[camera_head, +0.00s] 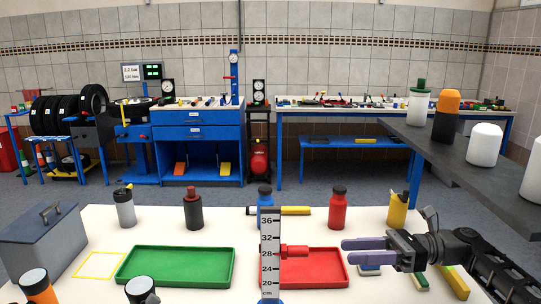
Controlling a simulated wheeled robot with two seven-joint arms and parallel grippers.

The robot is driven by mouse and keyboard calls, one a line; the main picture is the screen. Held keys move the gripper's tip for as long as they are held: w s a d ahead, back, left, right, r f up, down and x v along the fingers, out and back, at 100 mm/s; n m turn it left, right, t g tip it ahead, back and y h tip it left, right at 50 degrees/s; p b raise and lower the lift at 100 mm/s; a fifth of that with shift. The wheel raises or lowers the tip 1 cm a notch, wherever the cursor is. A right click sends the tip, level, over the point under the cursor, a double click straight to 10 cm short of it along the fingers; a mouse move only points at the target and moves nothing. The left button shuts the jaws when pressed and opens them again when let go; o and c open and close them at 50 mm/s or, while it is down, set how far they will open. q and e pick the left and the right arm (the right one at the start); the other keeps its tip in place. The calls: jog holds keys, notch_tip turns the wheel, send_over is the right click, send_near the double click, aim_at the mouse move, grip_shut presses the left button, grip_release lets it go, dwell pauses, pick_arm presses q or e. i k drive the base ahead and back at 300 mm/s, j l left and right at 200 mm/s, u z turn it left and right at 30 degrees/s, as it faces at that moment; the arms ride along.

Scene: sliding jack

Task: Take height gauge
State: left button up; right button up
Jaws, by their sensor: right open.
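The height gauge (269,245) stands upright at the front middle of the white table, a pale ruler with cm marks from 20 to 36. A blue part shows at its lower end, at the picture's bottom edge. A red piece (292,251) sits just right of the scale; I cannot tell whether it joins the gauge. My right gripper (347,251) has two purple fingers pointing left. It is open and empty, to the right of the gauge and apart from it. My left gripper is out of view.
A green tray (176,282) lies left of the gauge and a red tray (325,282) behind it. Several bottles, including a red one (338,209), line the table's back. A grey box (45,243) stands left. A dark shelf (463,170) with bottles juts in at right.

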aim_at(269, 218)
jog(key=k, duration=1)
